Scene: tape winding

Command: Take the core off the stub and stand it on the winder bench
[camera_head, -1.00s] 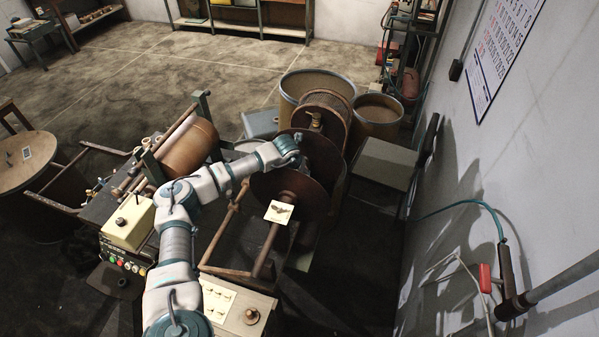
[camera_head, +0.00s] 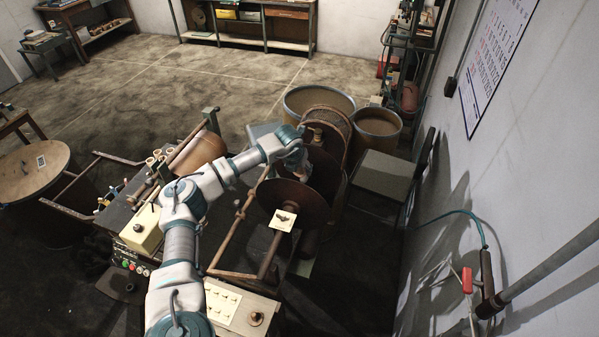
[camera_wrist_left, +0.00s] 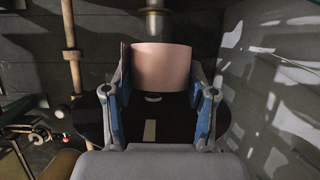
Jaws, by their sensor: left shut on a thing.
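A pinkish-brown core (camera_wrist_left: 160,68) sits between the blue-padded fingers of my left gripper (camera_wrist_left: 160,98) in the left wrist view. The gripper is shut on it. A brass post (camera_wrist_left: 155,20) shows just above the core; I cannot tell whether they still touch. In the head view my left gripper (camera_head: 298,160) is behind a large brown disc (camera_head: 300,200), and the core is hidden. A brass fitting (camera_head: 317,131) shows just beyond the gripper. A dark bench (camera_head: 122,212) stands at left; I cannot tell if it is the winder bench. My right gripper is out of view.
A cream control box (camera_head: 141,232) and a brown roller (camera_head: 203,152) stand at the left. A cream panel (camera_head: 222,303) with knobs lies in front. Two drums (camera_head: 377,131) and a grey box (camera_head: 383,172) crowd the far right side, near the wall. Open floor lies beyond.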

